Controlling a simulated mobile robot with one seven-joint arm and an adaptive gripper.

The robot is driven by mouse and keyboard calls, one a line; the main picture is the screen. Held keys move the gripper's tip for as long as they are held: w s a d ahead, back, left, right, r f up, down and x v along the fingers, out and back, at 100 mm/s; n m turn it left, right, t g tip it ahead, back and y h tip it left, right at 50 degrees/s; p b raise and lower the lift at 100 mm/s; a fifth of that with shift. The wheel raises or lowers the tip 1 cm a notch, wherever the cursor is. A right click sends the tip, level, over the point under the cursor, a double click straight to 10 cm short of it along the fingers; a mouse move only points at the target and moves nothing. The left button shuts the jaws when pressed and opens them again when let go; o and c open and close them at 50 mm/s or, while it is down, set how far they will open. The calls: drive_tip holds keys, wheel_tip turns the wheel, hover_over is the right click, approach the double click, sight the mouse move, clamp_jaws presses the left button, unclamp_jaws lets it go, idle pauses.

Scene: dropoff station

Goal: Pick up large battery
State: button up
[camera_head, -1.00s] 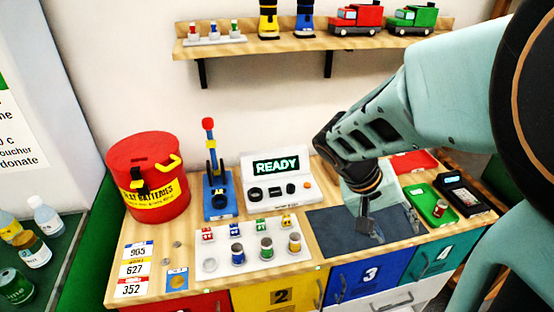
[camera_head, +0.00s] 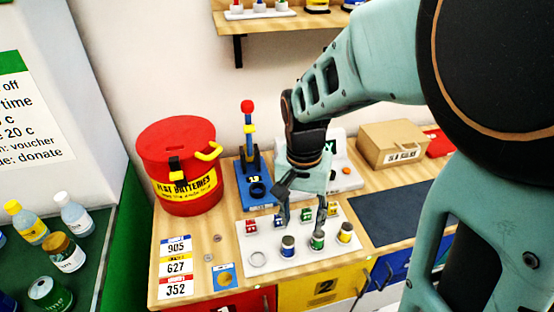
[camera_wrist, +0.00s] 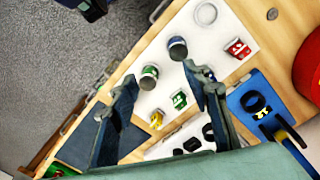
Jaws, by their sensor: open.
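A white tray (camera_head: 296,262) holds a front row of upright cylinders that look like the large batteries: a blue one (camera_head: 288,246), a green one (camera_head: 317,240) and a yellow one (camera_head: 345,233). A round slot (camera_head: 258,259) at its left is empty. My gripper (camera_head: 303,218) is open and points down above the tray, near the green and blue cylinders. In the wrist view, the green cylinder (camera_wrist: 148,77) and blue cylinder (camera_wrist: 177,48) show between and beyond my fingertips (camera_wrist: 160,78). My fingers touch nothing that I can make out. The yellow cylinder is hidden there.
Small coloured blocks (camera_head: 251,226) stand behind the cylinders. A red battery bin (camera_head: 178,165) and a blue stand with a lever (camera_head: 256,190) are behind left. A cardboard box (camera_head: 392,143) stands behind right. A dark mat (camera_head: 400,212) lies bare to the right.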

sight(288, 239)
drive_tip(key=shift+w+a+f, duration=0.1)
drive_tip(key=shift+w+a, duration=0.1)
drive_tip(key=shift+a, duration=0.9)
wheel_tip(288, 239, down, 6)
drive_tip(key=shift+a+f, duration=0.1)
drive_tip(key=shift+f, duration=0.05)
drive_tip(key=shift+w+a+f, duration=0.1)
drive_tip(key=shift+w+f, duration=0.05)
drive_tip(key=shift+f, duration=1)
drive_tip(key=shift+w+a+f, duration=0.1)
drive_tip(key=shift+f, duration=1)
drive_tip(key=shift+c, duration=0.2)
clamp_jaws()
